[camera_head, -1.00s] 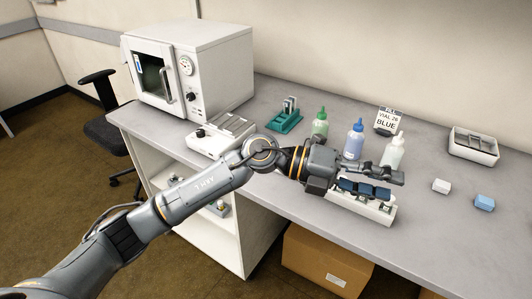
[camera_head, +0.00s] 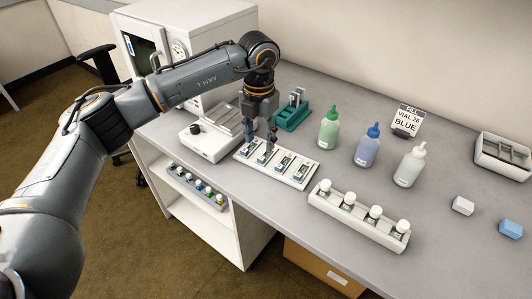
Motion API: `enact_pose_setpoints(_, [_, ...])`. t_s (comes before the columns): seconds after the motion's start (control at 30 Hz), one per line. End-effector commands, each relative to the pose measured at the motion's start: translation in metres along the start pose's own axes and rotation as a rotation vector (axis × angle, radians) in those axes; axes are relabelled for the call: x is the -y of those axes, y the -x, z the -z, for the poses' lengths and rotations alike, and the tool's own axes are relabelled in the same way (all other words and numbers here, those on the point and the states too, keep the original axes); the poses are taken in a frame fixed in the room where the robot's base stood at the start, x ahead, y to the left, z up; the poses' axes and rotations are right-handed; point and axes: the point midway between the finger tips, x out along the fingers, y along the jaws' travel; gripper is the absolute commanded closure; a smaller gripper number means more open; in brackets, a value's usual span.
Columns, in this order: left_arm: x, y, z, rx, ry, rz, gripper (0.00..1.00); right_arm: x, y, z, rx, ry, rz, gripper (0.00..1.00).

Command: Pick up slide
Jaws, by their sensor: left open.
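A white slide tray (camera_head: 309,181) lies on the bench, with several small slides in a row. A slide (camera_head: 265,155) near the tray's left part sits just under my left gripper (camera_head: 270,146). The left gripper points straight down, fingers open, close above the tray's back edge. Whether the fingertips touch a slide is too small to tell. Another slide (camera_head: 301,171) lies toward the tray's right end. My right gripper is out of view.
A white hotplate-like device (camera_head: 205,146) stands left of the tray, and a green rack (camera_head: 292,119) behind it. Green (camera_head: 329,131), blue (camera_head: 367,149) and white (camera_head: 410,168) bottles stand to the right. A vial rack (camera_head: 350,220) lies in front.

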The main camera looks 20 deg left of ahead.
Motion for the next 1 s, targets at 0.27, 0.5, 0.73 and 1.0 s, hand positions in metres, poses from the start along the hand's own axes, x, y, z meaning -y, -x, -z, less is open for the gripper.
enact_pose_setpoints(0.27, [0.0,-0.024,0.0,0.0,0.0,0.001,0.55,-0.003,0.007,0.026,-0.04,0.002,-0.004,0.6])
enact_pose_setpoints(0.5, [-0.003,-0.058,0.002,-0.003,0.0,0.002,0.55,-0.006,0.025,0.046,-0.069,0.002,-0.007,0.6])
enact_pose_setpoints(0.73, [-0.003,-0.073,0.001,0.002,-0.001,0.002,0.55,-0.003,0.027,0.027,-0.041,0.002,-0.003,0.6])
enact_pose_setpoints(1.0, [-0.003,-0.073,0.001,0.002,-0.001,0.002,0.77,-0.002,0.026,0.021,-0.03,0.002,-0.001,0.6])
